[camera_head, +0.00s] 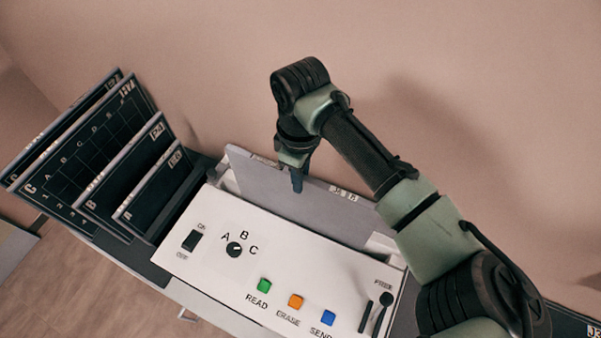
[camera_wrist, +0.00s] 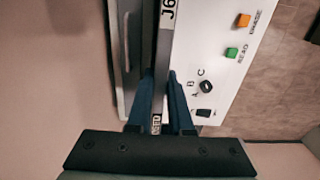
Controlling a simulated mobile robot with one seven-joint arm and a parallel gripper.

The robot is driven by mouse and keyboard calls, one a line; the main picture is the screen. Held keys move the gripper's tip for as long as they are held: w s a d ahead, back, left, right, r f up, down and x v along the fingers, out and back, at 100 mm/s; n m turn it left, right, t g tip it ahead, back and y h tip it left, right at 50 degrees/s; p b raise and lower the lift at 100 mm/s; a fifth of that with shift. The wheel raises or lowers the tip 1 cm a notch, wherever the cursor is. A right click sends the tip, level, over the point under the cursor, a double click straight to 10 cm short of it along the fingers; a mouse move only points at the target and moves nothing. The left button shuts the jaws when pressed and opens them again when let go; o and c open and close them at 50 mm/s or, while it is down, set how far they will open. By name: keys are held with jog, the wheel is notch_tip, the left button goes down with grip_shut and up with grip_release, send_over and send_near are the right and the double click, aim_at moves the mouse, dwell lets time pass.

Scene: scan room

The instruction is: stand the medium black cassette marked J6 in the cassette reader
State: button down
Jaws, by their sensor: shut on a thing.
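The cassette marked J6 (camera_head: 300,203) stands on edge at the back slot of the white cassette reader (camera_head: 215,232), its broad grey face toward the head camera. Its lower edge is hidden behind the reader's top panel, so I cannot tell whether it is fully seated. My gripper (camera_head: 297,184) is shut on its upper edge, left of its middle. In the wrist view the gripper (camera_wrist: 161,88) has one blue finger on each side of the cassette's thin edge (camera_wrist: 164,50), and the J6 label is readable. The reader (camera_wrist: 203,55) lies to the right there.
A rack at left holds several upright black cassettes (camera_head: 152,190) close to the reader. The reader's panel has a dial (camera_head: 234,250), green (camera_head: 264,285), orange (camera_head: 295,301) and blue (camera_head: 328,317) buttons, and a black lever (camera_head: 383,312). A wall rises behind.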

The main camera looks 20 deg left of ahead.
jog(key=shift+f+b, duration=1)
jog(key=shift+f, duration=0.65)
jog(key=c, duration=0.7)
grip_release()
jog(key=shift+c, duration=0.2)
jog(key=shift+f, duration=0.15)
notch_tip(320, 180, up, 13)
jog(key=b, duration=0.3)
jog(key=shift+r, duration=0.2)
